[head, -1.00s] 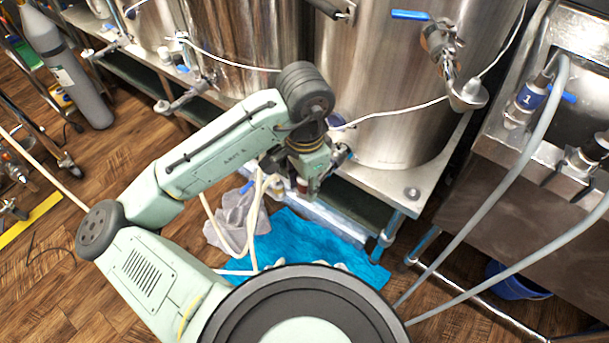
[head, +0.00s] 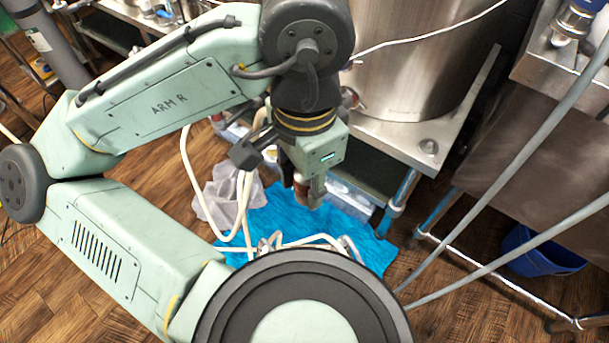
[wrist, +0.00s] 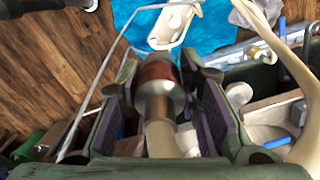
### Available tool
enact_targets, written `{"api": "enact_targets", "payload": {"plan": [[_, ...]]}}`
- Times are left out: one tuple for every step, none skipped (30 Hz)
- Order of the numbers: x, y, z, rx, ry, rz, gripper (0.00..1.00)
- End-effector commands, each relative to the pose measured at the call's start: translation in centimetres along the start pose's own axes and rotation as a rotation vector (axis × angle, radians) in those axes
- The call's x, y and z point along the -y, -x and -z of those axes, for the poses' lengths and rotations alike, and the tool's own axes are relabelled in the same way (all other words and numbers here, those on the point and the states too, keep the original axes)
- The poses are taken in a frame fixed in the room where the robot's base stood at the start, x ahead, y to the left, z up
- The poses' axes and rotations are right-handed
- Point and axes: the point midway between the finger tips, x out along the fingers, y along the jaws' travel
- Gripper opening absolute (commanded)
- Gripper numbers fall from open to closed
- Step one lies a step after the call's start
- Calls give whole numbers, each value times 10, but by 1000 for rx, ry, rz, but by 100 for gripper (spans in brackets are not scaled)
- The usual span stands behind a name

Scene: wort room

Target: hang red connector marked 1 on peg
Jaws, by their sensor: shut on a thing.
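My gripper (wrist: 160,72) is shut on a connector with a red-brown band (wrist: 157,76) and a metal collar, seen blurred between the two fingers in the wrist view. A pale hose (wrist: 160,138) runs from the connector toward the camera. In the head view my gripper (head: 312,192) points down above the blue cloth, and the connector (head: 300,188) shows as a small reddish patch beside the finger. The hose (head: 192,165) hangs in a loop at its left. No number on the connector is readable. I cannot make out the peg in either view.
A blue cloth (head: 290,220) and a grey cloth (head: 232,190) lie on the wood floor. A steel tank (head: 400,70) on a stand is behind my arm. A steel bench (head: 500,150) with grey hoses stands at right, a blue bucket (head: 540,252) under it.

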Motion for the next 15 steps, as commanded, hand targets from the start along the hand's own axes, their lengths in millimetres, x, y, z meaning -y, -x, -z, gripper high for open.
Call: {"api": "enact_targets", "payload": {"plan": [[-2,-2,-1,0,0,2,0],[-3,-2,-2,0,1,1,0],[-4,-1,-2,0,0,1,0],[-4,0,-2,0,0,1,0],[-5,0,-3,0,0,1,0],[-5,1,-3,0,0,1,0],[-5,1,-3,0,0,1,0],[-5,1,-3,0,0,1,0],[-5,1,-3,0,0,0,0],[-5,1,-3,0,0,0,0],[-5,1,-3,0,0,0,0],[-5,1,-3,0,0,0,0],[-5,1,-3,0,0,0,0],[-5,1,-3,0,0,0,0],[-5,2,-3,0,0,0,0]]}}
